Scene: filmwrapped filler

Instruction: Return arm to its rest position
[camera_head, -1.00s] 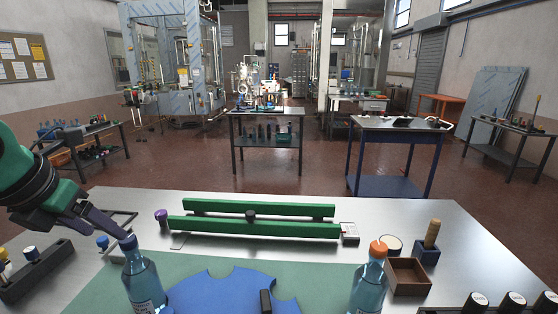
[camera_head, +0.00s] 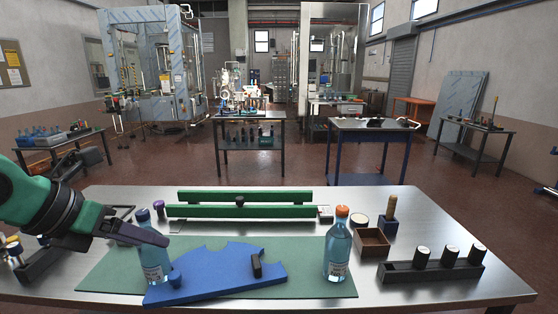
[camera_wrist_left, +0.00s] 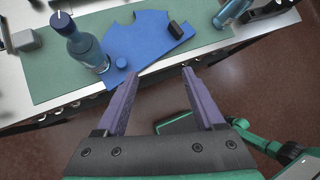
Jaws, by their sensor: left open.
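My left gripper (camera_head: 145,233) comes in from the left in the head view, above the table's left part and in front of the blue-capped bottle's upper part in the picture. In the left wrist view its two purple fingers (camera_wrist_left: 158,92) are apart with nothing between them, over the table's front edge and the floor. The blue-capped bottle (camera_head: 153,262) stands upright on the green mat (camera_head: 110,268); it also shows in the left wrist view (camera_wrist_left: 85,52). The orange-capped bottle (camera_head: 337,254) stands upright at the mat's right. My right gripper is in neither view.
A blue notched plate (camera_head: 215,268) with a black block (camera_head: 256,266) lies on the mat. Green rails (camera_head: 250,212) lie behind it. A brown open box (camera_head: 371,243) and a rack of black-and-white caps (camera_head: 430,273) stand at right. Bare metal table shows around the mat.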

